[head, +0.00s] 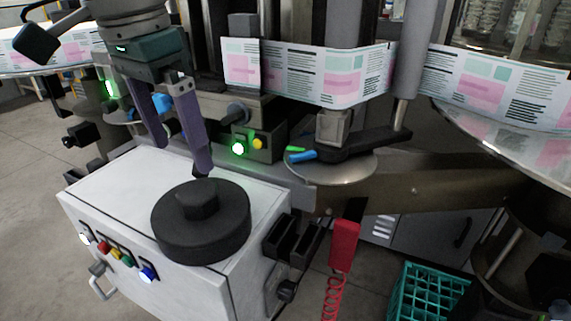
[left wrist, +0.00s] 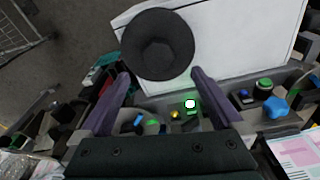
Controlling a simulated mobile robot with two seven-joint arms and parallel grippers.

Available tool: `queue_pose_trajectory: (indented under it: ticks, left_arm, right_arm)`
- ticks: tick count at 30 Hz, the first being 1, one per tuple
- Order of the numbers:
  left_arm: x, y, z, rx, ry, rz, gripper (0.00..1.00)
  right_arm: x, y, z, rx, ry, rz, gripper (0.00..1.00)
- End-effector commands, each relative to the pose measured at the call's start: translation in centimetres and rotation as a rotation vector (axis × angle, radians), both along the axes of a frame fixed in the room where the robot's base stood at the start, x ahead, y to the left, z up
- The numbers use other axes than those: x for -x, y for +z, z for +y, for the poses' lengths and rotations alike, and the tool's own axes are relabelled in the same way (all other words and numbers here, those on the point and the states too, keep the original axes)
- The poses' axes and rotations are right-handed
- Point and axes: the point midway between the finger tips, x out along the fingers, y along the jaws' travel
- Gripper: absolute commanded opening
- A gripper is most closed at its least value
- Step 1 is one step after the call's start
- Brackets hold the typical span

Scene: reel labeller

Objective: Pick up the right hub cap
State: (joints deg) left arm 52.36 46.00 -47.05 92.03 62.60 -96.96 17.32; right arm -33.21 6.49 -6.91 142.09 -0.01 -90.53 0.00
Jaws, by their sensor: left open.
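A black round hub cap (head: 202,232) with a raised faceted knob lies flat on top of the white cabinet (head: 113,180). It is the only hub cap I can make out. My left gripper (head: 181,160) is open and empty, its purple fingers pointing down, just behind and above the cap in the head view. In the left wrist view the hub cap (left wrist: 157,28) lies beyond the fingertips, with the open gripper (left wrist: 160,73) spread toward its near edge. I cannot tell whether a finger touches it. My right gripper is not in view.
A labelling machine with a printed label web (head: 325,78) and a steel disc (head: 335,168) stands behind the cabinet. Black holders (head: 292,238) and a red handle (head: 343,242) are at its right side. A teal crate (head: 428,291) is on the floor. The cabinet top's left part is clear.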

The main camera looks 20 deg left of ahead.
Motion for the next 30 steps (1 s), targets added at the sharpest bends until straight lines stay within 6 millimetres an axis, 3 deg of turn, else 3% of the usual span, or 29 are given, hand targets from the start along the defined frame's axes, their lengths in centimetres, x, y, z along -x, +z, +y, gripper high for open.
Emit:
queue_pose_trajectory:
  ticks: [15, 24, 30]
  left_arm:
    - [-0.5, -6.6, -0.5, 0.001, -0.002, 0.0, 1.0]
    - [-0.6, -7.1, -0.5, -0.001, -0.004, -0.002, 1.0]
    - [-0.6, -7.1, -0.5, -0.001, -0.003, -0.002, 0.78]
  right_arm:
    - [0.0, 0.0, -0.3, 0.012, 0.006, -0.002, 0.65]
    - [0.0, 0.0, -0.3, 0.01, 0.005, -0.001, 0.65]
    - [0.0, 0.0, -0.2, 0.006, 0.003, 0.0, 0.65]
